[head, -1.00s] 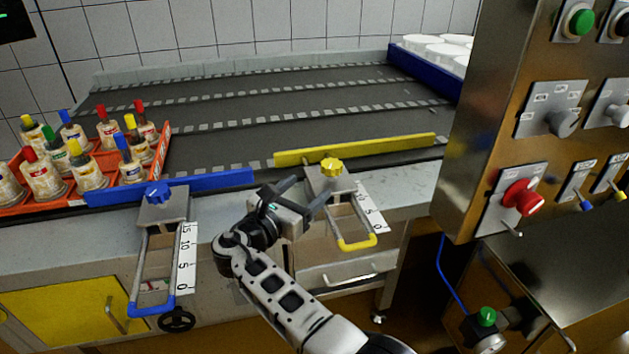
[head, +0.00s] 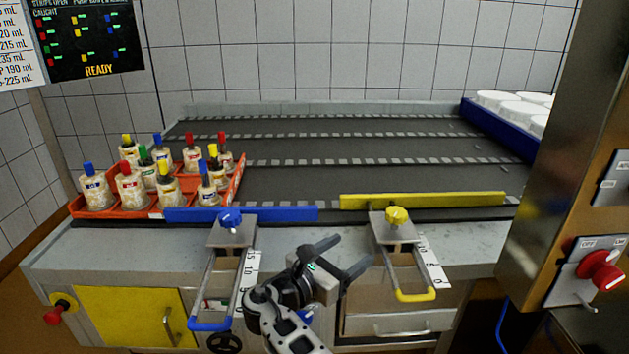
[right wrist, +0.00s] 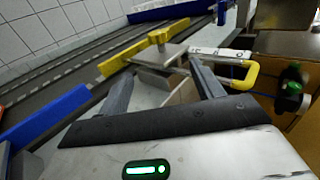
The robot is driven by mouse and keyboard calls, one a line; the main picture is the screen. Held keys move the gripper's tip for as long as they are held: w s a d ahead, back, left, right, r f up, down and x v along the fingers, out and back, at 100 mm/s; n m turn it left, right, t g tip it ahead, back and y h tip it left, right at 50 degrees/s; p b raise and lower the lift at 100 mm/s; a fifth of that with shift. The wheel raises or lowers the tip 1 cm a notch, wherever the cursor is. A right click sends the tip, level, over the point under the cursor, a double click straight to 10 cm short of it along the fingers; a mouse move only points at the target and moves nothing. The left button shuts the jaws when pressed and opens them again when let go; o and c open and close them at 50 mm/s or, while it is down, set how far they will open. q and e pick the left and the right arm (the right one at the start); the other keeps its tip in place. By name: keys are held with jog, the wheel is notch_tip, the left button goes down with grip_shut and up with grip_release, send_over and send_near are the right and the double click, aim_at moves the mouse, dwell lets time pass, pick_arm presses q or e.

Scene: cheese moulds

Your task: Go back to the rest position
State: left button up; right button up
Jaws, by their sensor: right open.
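My right gripper (head: 345,258) is open and empty in the head view. It is in front of the table's front edge, between the blue-handled slide (head: 196,290) and the yellow-handled slide (head: 387,272). In the right wrist view its two fingers (right wrist: 165,90) are spread apart with nothing between them. The yellow guide bar (right wrist: 140,62) and its yellow knob (right wrist: 159,37) show beyond the fingers. My left gripper is not in view.
An orange crate (head: 236,184) of bottles with coloured caps stands at the left of the dark belt (head: 290,184). A blue guide bar (head: 285,213) lies along the front. A steel panel with a red knob (head: 600,268) stands at the right. White moulds (head: 510,107) sit at the back right.

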jog(key=s+d+f+m+g+y, duration=0.15)
jog(key=d+f, duration=0.45)
jog(key=f, duration=0.6)
jog(key=s+d+f+m+g+y+p, duration=0.2)
jog(key=s+d+f+m+y+p, duration=0.15)
jog(key=s+f+m+y, duration=0.6)
jog(key=s+a+m+y, duration=0.2)
jog(key=s+a+m, duration=0.15)
jog(key=s, duration=0.65)
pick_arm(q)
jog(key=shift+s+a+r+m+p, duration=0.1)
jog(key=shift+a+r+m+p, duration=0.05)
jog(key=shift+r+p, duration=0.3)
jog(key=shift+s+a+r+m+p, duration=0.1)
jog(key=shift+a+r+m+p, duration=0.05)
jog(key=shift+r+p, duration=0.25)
pick_arm(e)
jog(key=s+a+r+m+t+y, duration=0.2)
jog(key=s+r+m, duration=0.4)
jog(key=r+m, duration=0.3)
notch_tip(320, 180, up, 3)
jog(key=shift+r+t+y, duration=0.1)
jog(key=shift+t+y, duration=0.45)
jog(key=shift+y, duration=0.65)
